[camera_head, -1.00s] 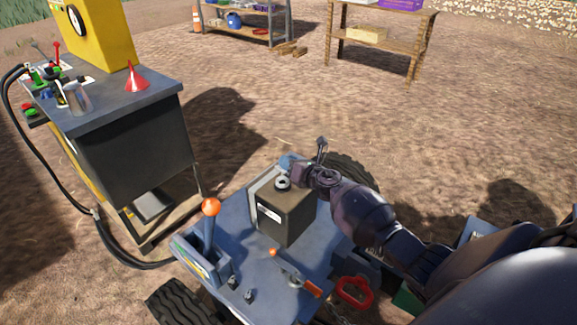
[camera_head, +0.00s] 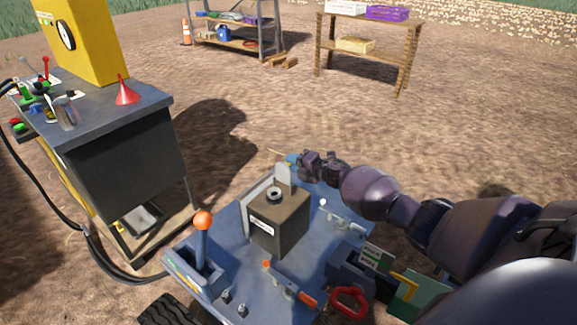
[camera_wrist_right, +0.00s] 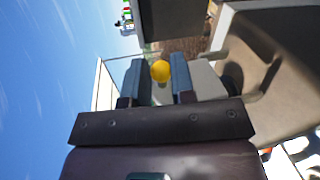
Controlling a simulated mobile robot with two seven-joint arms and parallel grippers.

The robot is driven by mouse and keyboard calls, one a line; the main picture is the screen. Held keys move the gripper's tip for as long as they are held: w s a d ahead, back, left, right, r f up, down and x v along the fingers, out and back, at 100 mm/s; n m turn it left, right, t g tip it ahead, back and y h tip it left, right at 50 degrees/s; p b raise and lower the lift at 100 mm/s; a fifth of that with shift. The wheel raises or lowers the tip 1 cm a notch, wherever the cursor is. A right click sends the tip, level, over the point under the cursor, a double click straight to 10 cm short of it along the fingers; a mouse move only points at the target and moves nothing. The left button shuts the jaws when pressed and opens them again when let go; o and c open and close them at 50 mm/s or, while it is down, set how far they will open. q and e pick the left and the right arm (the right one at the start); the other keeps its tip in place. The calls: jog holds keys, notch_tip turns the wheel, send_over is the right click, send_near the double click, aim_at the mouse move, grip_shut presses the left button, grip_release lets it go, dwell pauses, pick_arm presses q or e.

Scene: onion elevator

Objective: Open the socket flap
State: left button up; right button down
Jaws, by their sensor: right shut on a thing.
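My right gripper (camera_head: 300,163) is at the far edge of the blue machine deck (camera_head: 225,232), behind the dark box with the round cap. A pale grey upright plate (camera_head: 283,174) stands beside the gripper, behind the box; a pale panel (camera_wrist_right: 207,80) also shows beside the fingers in the wrist view. I cannot tell which part is the socket flap; the gripper partly hides this spot. My left gripper is not in view.
The dark box (camera_head: 280,225) stands on the deck between levers. An orange-knobbed lever (camera_head: 203,222) rises front left, and a red handle (camera_head: 349,302) sits front right. A dark cabinet (camera_head: 125,155) with a yellow unit is at left. Shelves stand far back; the ground between is open.

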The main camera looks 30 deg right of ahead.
jog(key=shift+s+d+f+m+b, duration=0.1)
jog(key=shift+d+f+m+b, duration=0.15)
jog(key=shift+f, duration=0.35)
jog(key=shift+s+d+f+m+b, duration=0.1)
jog(key=shift+d+f+m, duration=0.25)
jog(key=shift+f, duration=0.2)
jog(key=shift+w+d+f+m+g+y+b, duration=0.2)
jog(key=shift+d+f+m+g+y+b, duration=0.25)
jog(key=shift+m, duration=0.45)
jog(key=shift+t, duration=0.25)
jog(key=shift+m+b, duration=0.3)
jog(key=shift+b, duration=0.05)
jog(key=shift+w+f, duration=0.1)
jog(key=shift+f, duration=0.05)
jog(key=c, duration=1)
grip_release()
jog(key=shift+o, duration=0.2)
jog(key=shift+w+d+r+y, duration=0.1)
jog(key=shift+r+y, duration=0.15)
jog(key=shift+r, duration=0.2)
